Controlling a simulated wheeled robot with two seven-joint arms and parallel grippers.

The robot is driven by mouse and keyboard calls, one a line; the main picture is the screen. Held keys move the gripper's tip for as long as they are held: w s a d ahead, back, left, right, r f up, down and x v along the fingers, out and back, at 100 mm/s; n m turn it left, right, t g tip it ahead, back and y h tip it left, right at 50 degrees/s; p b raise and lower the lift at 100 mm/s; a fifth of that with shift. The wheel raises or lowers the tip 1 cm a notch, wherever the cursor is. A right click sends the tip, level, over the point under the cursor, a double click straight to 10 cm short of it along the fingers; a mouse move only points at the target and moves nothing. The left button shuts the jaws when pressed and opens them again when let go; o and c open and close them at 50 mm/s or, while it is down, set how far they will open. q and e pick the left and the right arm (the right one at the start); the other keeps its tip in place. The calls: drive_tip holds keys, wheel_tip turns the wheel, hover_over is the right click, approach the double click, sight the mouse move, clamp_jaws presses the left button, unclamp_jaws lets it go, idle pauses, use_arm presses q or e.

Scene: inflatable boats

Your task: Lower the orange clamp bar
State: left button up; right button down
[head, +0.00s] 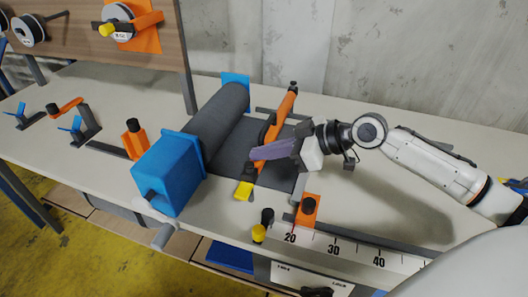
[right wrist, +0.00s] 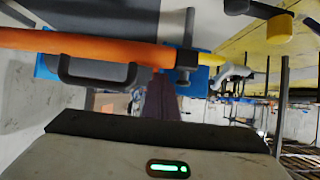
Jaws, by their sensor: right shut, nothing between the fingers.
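The orange clamp bar (head: 284,112) lies across the dark grey sheet beside the roller, with a black knob at its far end and a yellow tip at its near end. My right gripper (head: 256,150) is shut and empty, its fingers crossing over the bar's middle in the head view. In the right wrist view the bar (right wrist: 100,46) spans the upper left, with a dark handle below it. The shut fingers (right wrist: 162,92) point at it there; I cannot tell whether they touch it. The bar's exact tilt is unclear. My left gripper is not in view.
A grey roll (head: 218,118) with blue end blocks (head: 168,172) stands left of the bar. A ruler strip (head: 335,248) with an orange block (head: 307,208) runs along the front edge. A wooden panel (head: 90,45) stands at the back left.

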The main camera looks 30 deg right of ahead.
sight(261, 165)
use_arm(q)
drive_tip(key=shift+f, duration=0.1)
use_arm(e)
drive_tip(key=shift+f, duration=0.2)
wheel_tip(261, 165, down, 7)
drive_tip(key=b, duration=0.5)
drive_tip(key=shift+s+f, duration=0.1)
drive_tip(key=shift+f, duration=0.35)
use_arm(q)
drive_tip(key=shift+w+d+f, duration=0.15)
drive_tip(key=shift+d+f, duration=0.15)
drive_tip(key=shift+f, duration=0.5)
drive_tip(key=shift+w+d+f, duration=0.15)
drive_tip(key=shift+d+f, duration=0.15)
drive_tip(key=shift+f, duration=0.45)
use_arm(e)
drive_tip(key=shift+s, duration=0.1)
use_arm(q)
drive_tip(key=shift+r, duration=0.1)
use_arm(e)
drive_tip(key=shift+r, duration=0.1)
